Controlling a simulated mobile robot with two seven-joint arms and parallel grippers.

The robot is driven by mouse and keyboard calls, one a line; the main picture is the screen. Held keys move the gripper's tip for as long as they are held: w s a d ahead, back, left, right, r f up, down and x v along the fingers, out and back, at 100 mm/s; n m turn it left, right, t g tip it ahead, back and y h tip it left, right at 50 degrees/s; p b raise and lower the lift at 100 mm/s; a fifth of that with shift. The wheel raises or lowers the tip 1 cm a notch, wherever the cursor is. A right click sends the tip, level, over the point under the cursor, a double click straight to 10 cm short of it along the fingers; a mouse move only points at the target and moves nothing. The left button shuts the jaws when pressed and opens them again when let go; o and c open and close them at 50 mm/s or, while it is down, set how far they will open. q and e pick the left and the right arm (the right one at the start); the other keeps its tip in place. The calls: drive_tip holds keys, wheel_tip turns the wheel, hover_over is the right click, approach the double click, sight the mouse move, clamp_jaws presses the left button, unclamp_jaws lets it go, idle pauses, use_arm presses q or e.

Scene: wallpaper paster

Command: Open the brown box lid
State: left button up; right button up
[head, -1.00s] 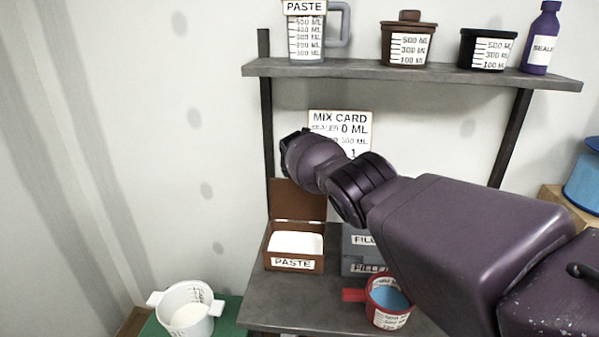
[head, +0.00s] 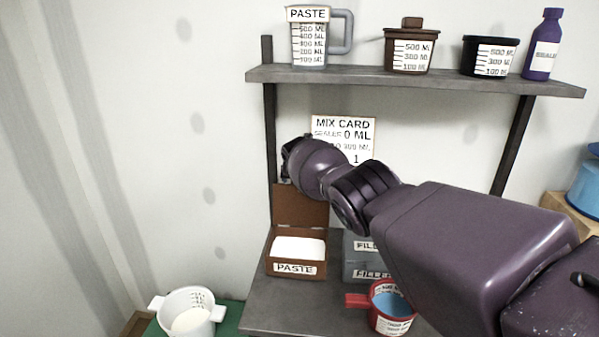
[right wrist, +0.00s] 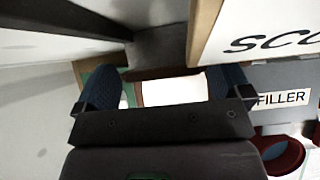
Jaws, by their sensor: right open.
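The brown paste box (head: 296,268) stands on the grey table with its label facing front and white contents showing. Its brown lid (head: 300,207) is raised at the back of the box, standing roughly upright. My right gripper (head: 288,160) is above the lid, apart from it in the picture, with its fingers mostly hidden behind the wrist. In the right wrist view my right gripper (right wrist: 165,88) has its two fingers wide apart, with the white contents (right wrist: 175,91) showing between them and nothing held. My left gripper is not in view.
The shelf (head: 420,80) with several containers hangs above. A grey filler box (head: 363,265) stands right of the brown box, a red cup (head: 385,318) in front of it. A white pot (head: 187,312) stands lower left. A mix card (head: 343,135) is behind my wrist.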

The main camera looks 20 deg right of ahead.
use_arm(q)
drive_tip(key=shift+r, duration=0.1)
use_arm(e)
drive_tip(key=shift+s+d+f, duration=0.15)
drive_tip(key=shift+s+f, duration=0.1)
drive_tip(key=shift+f, duration=0.05)
drive_tip(key=shift+s+r+p, duration=0.1)
drive_tip(key=shift+r+p, duration=0.5)
drive_tip(key=shift+p, duration=0.05)
use_arm(q)
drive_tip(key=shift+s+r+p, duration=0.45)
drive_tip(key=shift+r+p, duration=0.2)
drive_tip(key=shift+p, duration=0.1)
use_arm(e)
drive_tip(key=v, duration=1)
drive_tip(key=shift+a, duration=0.3)
